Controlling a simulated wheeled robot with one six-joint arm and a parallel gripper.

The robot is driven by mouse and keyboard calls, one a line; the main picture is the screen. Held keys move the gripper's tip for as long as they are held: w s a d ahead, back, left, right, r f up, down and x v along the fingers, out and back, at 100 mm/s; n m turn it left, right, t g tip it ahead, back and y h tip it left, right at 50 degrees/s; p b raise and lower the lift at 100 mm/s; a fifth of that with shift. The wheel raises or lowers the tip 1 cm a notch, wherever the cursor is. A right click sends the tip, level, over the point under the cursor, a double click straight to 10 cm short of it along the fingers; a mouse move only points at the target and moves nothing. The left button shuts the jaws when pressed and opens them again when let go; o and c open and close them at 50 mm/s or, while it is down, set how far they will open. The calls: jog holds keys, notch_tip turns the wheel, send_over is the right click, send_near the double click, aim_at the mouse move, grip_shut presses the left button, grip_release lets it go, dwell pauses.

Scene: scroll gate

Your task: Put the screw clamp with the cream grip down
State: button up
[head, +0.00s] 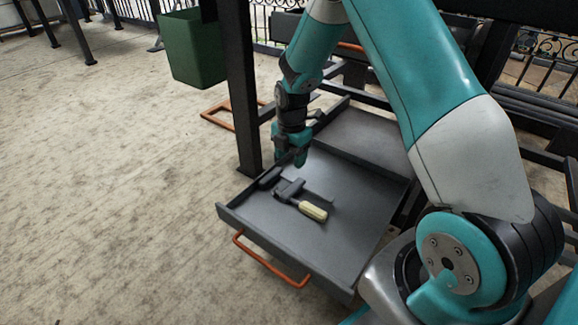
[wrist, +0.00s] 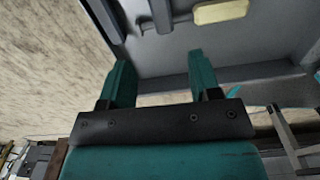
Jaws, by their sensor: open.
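The screw clamp with the cream grip (head: 312,210) lies in the open grey drawer (head: 345,245), its dark bar and jaw toward the drawer's left side. In the wrist view the cream grip (wrist: 220,12) and part of the dark bar show at the top edge; the rest is cut off. My gripper (head: 293,160) is above the drawer's left rear part, behind the clamp and apart from it. In the wrist view its two teal fingers (wrist: 157,75) are spread with nothing between them.
The drawer has low walls and an orange handle (head: 270,262) at its front. A black post (head: 240,95) stands close at the drawer's left, with a green bin (head: 192,50) beside it. The right part of the drawer floor is bare. Open floor lies at left.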

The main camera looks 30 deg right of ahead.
jog(key=s+a+r+m+y, duration=0.1)
jog(key=s+a+r+m, duration=0.35)
jog(key=a+r, duration=0.3)
jog(key=s+a+r+m+y, duration=0.1)
jog(key=s+a+r+m, duration=0.2)
jog(key=s+a+r, duration=0.45)
jog(key=s+a+r+m+y, duration=0.1)
jog(key=s+a+r+m, duration=0.1)
jog(key=s, duration=0.5)
jog(key=s+a+r+m+y, duration=0.1)
jog(key=s+a+r+m, duration=0.2)
jog(key=s+r+m, duration=0.2)
jog(key=s+r, duration=0.1)
jog(key=s, duration=0.2)
jog(key=shift+s+r, duration=0.15)
jog(key=shift+s, duration=0.15)
